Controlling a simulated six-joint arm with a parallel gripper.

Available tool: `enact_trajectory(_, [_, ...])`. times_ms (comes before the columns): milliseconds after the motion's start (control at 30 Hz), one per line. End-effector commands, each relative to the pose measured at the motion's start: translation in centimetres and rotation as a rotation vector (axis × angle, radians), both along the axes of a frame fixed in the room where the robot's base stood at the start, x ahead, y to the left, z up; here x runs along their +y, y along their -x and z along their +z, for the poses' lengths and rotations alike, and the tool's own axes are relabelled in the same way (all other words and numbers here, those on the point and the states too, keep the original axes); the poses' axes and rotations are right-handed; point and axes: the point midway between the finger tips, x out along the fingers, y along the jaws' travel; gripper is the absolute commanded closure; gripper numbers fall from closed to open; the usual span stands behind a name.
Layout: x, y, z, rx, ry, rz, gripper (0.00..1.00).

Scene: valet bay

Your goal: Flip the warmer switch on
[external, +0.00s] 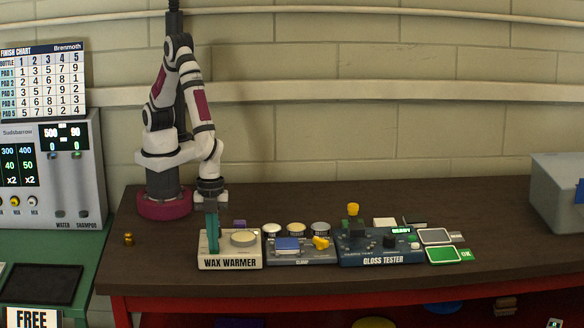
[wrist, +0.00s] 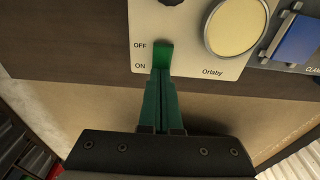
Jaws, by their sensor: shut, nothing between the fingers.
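The wax warmer (external: 231,263) is a cream box at the left end of the row on the bench, with a round tan pot (external: 243,239) on top. In the wrist view the warmer's cream panel (wrist: 190,62) carries OFF and ON labels, ON being nearer my gripper. A green switch (wrist: 163,52) sits beside these labels; its tilt is hard to tell. My gripper (wrist: 161,76) has its teal fingers together and empty, with the tips at or right by the switch. In the external view my gripper (external: 212,248) points down at the warmer's left side.
Right of the warmer stands a tray unit with a blue block (external: 287,244) and a yellow piece (external: 321,243). Further right are the gloss tester (external: 382,261) and a green OK card (external: 448,255). A small brass item (external: 128,239) lies left. The bench's right part is mostly clear.

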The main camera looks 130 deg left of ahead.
Motion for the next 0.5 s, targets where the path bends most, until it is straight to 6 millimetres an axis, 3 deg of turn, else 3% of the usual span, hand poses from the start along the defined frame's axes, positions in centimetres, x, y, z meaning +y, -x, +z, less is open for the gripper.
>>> enact_trajectory(500, [0.86,0.89,0.36,0.001,0.000,0.001,1.00])
